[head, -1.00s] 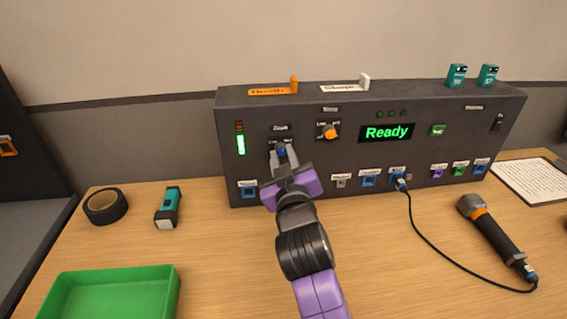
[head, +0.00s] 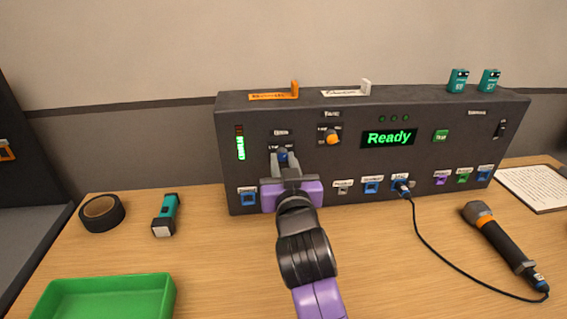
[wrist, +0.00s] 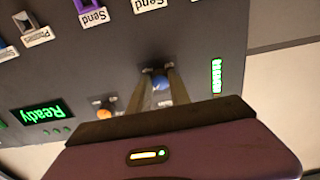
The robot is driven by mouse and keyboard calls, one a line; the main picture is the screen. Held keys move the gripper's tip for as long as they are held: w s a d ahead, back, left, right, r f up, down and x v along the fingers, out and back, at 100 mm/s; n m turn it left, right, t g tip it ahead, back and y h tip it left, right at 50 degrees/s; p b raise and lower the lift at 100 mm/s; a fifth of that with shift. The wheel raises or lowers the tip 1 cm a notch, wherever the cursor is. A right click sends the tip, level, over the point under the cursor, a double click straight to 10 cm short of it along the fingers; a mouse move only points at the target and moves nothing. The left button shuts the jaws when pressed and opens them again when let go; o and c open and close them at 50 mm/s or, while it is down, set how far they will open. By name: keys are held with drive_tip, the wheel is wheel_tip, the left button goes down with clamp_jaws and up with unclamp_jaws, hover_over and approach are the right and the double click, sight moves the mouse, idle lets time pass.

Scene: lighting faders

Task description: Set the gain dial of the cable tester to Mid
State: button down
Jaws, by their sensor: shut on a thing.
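The cable tester is a dark box (head: 350,195) standing at the back of the table. A blue dial (head: 283,155) sits at its left, under a small label too blurred to read. My gripper (head: 283,160) reaches it from the front and is shut on this blue dial, which also shows between the fingers in the wrist view (wrist: 160,83). An orange dial (head: 333,138) sits to its right, under another blurred label; it shows in the wrist view too (wrist: 104,112). I cannot tell which dial is marked gain. The green display (head: 389,138) reads "Ready".
A lit green level bar (head: 240,147) is left of the blue dial. A microphone (head: 497,238) lies at right, and its cable plugs into the front panel. A green tray (head: 105,300), black tape (head: 102,212) and teal flashlight (head: 166,214) are at left.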

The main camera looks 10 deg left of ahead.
drive_tip(key=shift+f, duration=0.15)
drive_tip(key=c, duration=1.2)
unclamp_jaws()
drive_tip(key=shift+v, duration=3.95)
